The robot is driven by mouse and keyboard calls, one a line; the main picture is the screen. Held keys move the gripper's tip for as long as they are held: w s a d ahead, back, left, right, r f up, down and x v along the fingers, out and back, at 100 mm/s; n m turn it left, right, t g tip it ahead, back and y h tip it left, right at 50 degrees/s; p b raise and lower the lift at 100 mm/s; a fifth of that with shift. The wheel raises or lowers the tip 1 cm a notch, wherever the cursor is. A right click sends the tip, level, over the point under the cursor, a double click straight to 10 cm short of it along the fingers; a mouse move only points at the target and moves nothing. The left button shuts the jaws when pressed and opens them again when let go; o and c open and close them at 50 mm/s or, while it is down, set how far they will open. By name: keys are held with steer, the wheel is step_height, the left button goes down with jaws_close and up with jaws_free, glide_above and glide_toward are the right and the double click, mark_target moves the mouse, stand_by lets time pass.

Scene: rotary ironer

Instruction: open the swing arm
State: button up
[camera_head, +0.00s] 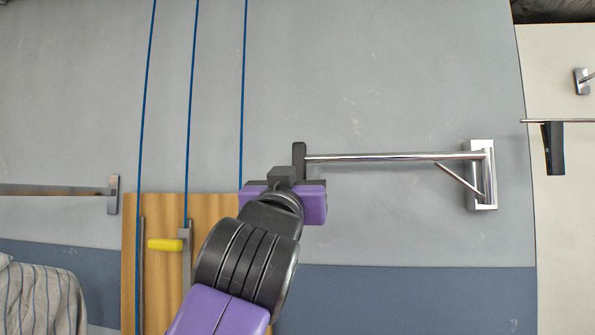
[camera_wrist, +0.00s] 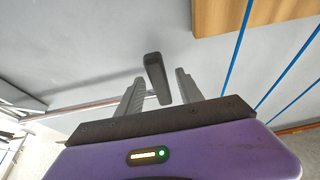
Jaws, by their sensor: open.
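The swing arm is a chrome bar (camera_head: 390,156) with a diagonal brace, held by a wall bracket (camera_head: 484,175) at the right in the head view. It reaches left along the grey wall to a dark upright end handle (camera_head: 299,155). My gripper (camera_head: 283,175) is at that left end, and its fingers are mostly hidden there. In the wrist view my gripper (camera_wrist: 160,77) is open, and the dark handle (camera_wrist: 157,78) stands between the two fingers with gaps visible on both sides. The bar (camera_wrist: 85,106) runs to the left behind the fingers.
A wooden board (camera_head: 170,212) with a yellow-handled lever (camera_head: 165,244) is left of my arm. Blue cords (camera_head: 192,90) run up the wall. Another metal bar (camera_head: 55,190) and striped cloth (camera_head: 38,295) are at far left. Another fixture (camera_head: 554,145) is at far right.

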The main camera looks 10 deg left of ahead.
steer(key=shift+c, duration=0.2)
jaws_close()
stand_by(1.3)
